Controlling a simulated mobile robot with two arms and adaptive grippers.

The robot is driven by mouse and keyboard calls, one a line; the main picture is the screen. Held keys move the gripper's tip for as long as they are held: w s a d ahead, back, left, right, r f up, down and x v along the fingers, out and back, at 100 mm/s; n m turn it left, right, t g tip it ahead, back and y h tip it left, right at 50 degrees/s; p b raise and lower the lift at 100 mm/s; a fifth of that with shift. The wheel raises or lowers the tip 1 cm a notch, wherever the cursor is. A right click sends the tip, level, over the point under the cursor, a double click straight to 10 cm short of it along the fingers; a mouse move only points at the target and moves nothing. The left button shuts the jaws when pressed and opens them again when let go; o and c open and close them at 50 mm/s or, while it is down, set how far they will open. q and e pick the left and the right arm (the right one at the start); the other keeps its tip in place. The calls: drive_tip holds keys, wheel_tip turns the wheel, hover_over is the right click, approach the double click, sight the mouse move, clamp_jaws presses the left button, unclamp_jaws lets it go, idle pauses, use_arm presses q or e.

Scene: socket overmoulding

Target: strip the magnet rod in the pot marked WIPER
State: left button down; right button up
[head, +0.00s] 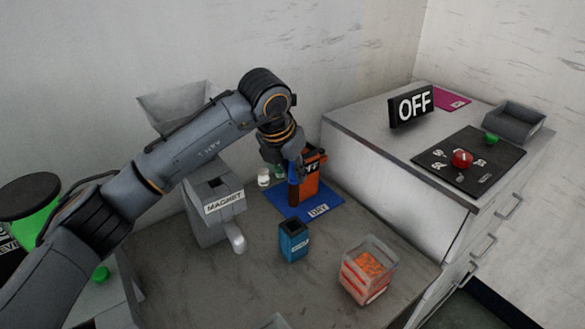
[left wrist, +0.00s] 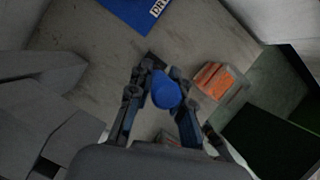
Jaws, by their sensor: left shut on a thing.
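My left gripper (head: 296,172) is shut on the magnet rod, above the blue mat, in front of an orange block. The rod (head: 293,194) shows as a dark, upright shaft below the fingers. In the left wrist view my left gripper (left wrist: 160,85) has its fingers on either side of the rod's round blue end (left wrist: 166,92). A small blue pot (head: 293,246) with a dark open top stands on the bench, nearer the camera than the rod. Its pale label is too small to read, so I cannot tell if it says WIPER. My right gripper is not in view.
The blue mat (head: 318,213) is marked DRY. The orange block (head: 309,185) and a small white jar (head: 264,178) stand near it. A grey MAGNET hopper (head: 208,228) is left. A clear bin (head: 350,285) of orange pieces is right.

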sight(291, 199)
use_arm(q)
drive_tip(key=shift+f, duration=0.1)
drive_tip(key=shift+f+b, duration=2.3)
drive_tip(key=shift+f, duration=2.6)
drive_tip(key=shift+f+b, duration=1.6)
drive_tip(key=shift+f, duration=0.2)
drive_tip(key=shift+r+p, duration=2.55)
drive_tip(key=shift+r, duration=2.8)
